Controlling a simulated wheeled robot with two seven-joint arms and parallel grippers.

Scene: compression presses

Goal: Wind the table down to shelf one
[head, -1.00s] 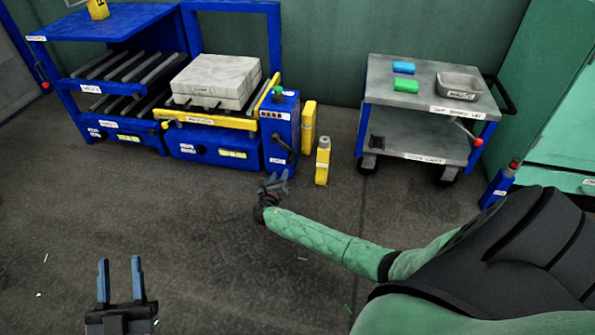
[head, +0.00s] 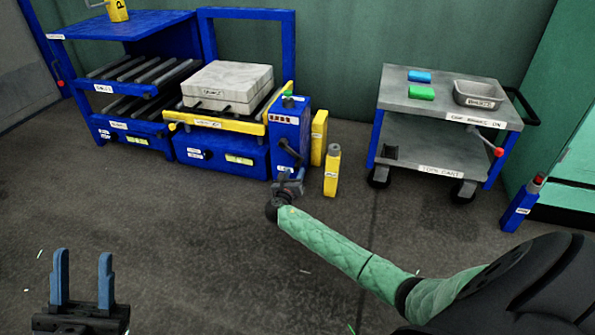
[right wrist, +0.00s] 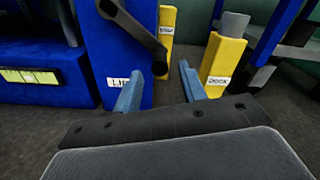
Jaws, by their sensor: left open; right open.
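The lift table (head: 222,117) has a yellow-edged top and a blue base. A grey block (head: 227,84) sits on it. The blue shelf rack (head: 130,70) stands to its left, with roller shelves. A blue lift post (head: 290,135) at the table's right end bears a dark crank (head: 289,152); the crank also shows close up in the right wrist view (right wrist: 133,32). My right gripper (head: 288,184) is open just in front of and below the crank, apart from it. My left gripper (head: 83,275) is open and empty over the floor at lower left.
Yellow posts (head: 332,170) stand right of the lift post; one labelled dock shows near my right fingers (right wrist: 222,62). A grey cart (head: 440,150) with blue and green blocks and a tray stands right. The floor in front is clear.

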